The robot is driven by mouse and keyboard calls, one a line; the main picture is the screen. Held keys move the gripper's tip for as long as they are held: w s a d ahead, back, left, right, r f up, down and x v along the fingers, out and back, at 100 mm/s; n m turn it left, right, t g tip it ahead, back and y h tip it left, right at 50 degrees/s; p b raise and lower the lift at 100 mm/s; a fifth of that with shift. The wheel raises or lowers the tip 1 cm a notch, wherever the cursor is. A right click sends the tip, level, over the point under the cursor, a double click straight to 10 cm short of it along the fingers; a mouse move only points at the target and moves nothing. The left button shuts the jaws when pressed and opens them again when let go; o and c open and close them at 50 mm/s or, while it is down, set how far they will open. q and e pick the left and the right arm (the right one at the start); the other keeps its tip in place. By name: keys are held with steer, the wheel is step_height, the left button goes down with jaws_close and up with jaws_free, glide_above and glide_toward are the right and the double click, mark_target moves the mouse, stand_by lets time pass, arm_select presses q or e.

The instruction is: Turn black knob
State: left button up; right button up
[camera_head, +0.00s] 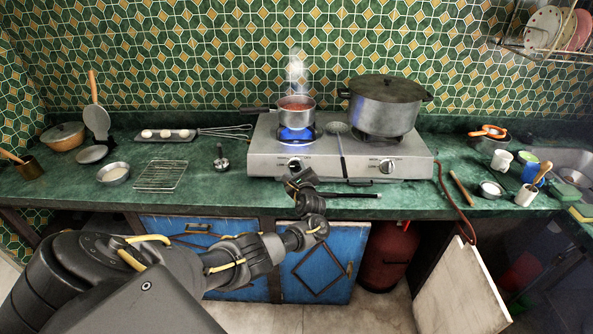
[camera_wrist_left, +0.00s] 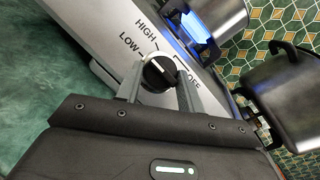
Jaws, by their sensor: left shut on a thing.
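The black knob (camera_head: 295,164) is on the front of the silver gas hotplate (camera_head: 345,165), at the left burner. In the left wrist view the black knob (camera_wrist_left: 158,73) shows a light pointer line, and the labels HIGH, LOW and OFF are printed around it. My left gripper (camera_head: 295,173) is at this knob. In the left wrist view my left gripper (camera_wrist_left: 160,82) has one finger on each side of the knob and is shut on it. A blue flame (camera_head: 295,134) burns at the left burner. My right gripper is not in view.
A small pot (camera_head: 297,116) with red contents sits over the flame, and steam rises above it. A large lidded pot (camera_head: 385,108) stands on the right burner. A second knob (camera_head: 386,167) is at the right. A ladle (camera_head: 341,145) lies between the burners.

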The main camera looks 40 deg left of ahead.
arm_select(q)
steer(key=o, duration=1)
steer(key=p+v, duration=0.1)
steer(key=v, duration=0.9)
steer(key=shift+s+d, duration=0.25)
